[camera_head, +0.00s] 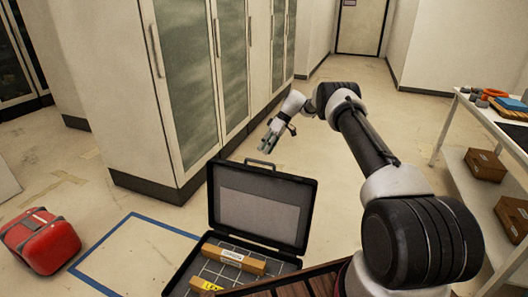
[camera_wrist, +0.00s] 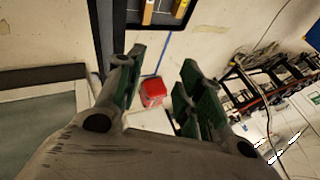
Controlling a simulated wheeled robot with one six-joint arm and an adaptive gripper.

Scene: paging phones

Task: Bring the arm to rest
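My arm stretches forward over the floor in the head view, with my gripper (camera_head: 268,145) hanging in the air beyond the open black case, near the cabinets. In the wrist view the two green-padded fingers of my gripper (camera_wrist: 162,80) stand apart with nothing held between them. The red case seen through that gap lies far off on the floor. The open black case (camera_head: 213,207) has its lid raised; tan labelled boxes (camera_head: 234,258) lie on its gridded inside. Part of the case also shows at the top of the wrist view (camera_wrist: 182,20).
Tall glass-fronted cabinets (camera_head: 185,75) stand at the left and centre. A red case (camera_head: 40,240) lies on the floor by a blue taped outline (camera_head: 115,233). A white shelved table (camera_head: 450,130) with brown boxes (camera_head: 485,164) is at the right. Clear floor leads toward a door (camera_head: 361,25).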

